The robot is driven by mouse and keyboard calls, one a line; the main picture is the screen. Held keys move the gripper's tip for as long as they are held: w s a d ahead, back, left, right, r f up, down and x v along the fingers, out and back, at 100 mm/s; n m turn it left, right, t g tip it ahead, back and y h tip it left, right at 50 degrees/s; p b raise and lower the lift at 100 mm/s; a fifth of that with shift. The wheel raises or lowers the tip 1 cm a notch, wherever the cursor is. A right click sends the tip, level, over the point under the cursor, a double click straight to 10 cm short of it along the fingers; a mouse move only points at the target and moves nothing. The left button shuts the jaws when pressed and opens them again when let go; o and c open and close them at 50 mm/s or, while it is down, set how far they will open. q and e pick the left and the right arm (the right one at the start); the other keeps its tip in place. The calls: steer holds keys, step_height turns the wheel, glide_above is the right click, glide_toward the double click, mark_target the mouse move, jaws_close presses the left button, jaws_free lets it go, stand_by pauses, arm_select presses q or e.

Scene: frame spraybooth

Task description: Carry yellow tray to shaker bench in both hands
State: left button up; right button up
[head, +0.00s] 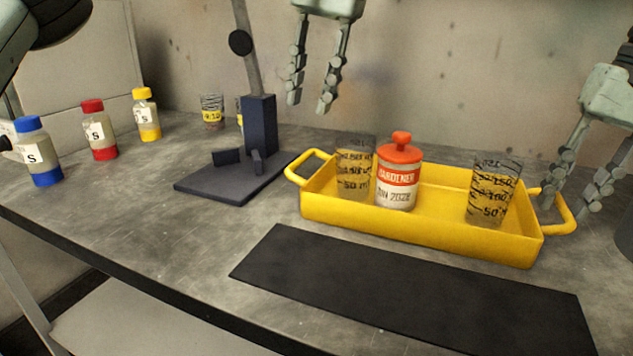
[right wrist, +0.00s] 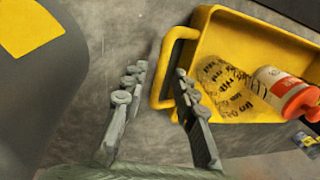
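The yellow tray (head: 420,226) stands on the grey bench with a loop handle at each end. It holds two clear graduated beakers, one at left (head: 355,170) and one at right (head: 492,195), and a red-capped hardener bottle (head: 398,178). My left gripper (head: 311,105) is open and empty, above and behind the tray's left handle (head: 309,167). My right gripper (head: 567,205) is open at the right handle (head: 562,215). In the right wrist view, the right gripper (right wrist: 158,116) has its fingers on either side of the handle bar (right wrist: 162,75); contact cannot be told.
A black mat (head: 410,290) lies in front of the tray. A dark stand (head: 235,175) with an upright post is left of it. Blue (head: 38,152), red (head: 98,130) and yellow-capped (head: 146,115) bottles stand at far left. A small cup (head: 212,111) stands behind.

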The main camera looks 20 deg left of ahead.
step_height(320, 180, up, 10)
steer(key=d, duration=0.2)
steer(key=shift+s+a+f, duration=0.1)
steer(key=shift+f, duration=0.05)
stand_by(0.4)
